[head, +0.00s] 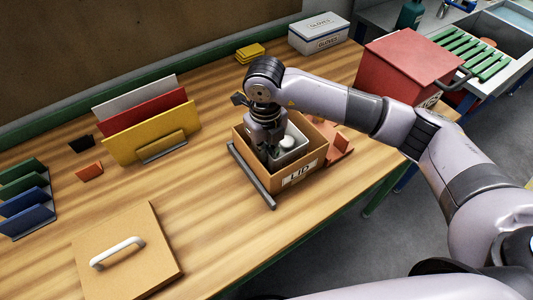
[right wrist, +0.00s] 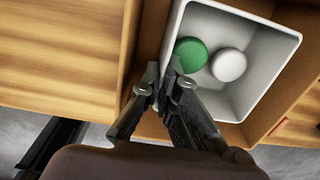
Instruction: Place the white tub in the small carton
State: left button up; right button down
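The white tub (head: 297,153) is inside the small carton (head: 262,177), a brown open box with a label on its front. In the right wrist view the tub (right wrist: 262,35) holds a green round item (right wrist: 190,54) and a white round item (right wrist: 229,65). The carton's wall (right wrist: 151,38) runs beside it. My right gripper (right wrist: 163,72) is shut on the tub's wall, one finger inside the tub and one outside. In the head view the right gripper (head: 270,150) reaches down into the carton. Whether the tub rests on the carton's floor is hidden. My left gripper is not in view.
A grey bar (head: 251,176) lies along the carton's left side, and a reddish piece (head: 338,148) is at its right. A red box (head: 405,68) stands behind my right arm. A wooden lid with a white handle (head: 126,251) lies front left. Upright coloured panels (head: 150,131) stand at left.

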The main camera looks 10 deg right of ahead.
notch_tip(320, 180, down, 2)
jog(key=shift+f, duration=0.1)
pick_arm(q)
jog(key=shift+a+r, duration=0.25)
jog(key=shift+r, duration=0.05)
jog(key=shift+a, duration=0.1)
pick_arm(e)
jog(key=shift+f, duration=0.2)
jog(key=c, duration=2.1)
grip_release()
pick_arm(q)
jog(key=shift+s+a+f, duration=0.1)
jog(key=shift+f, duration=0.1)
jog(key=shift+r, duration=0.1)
pick_arm(e)
jog(key=shift+r, duration=0.15)
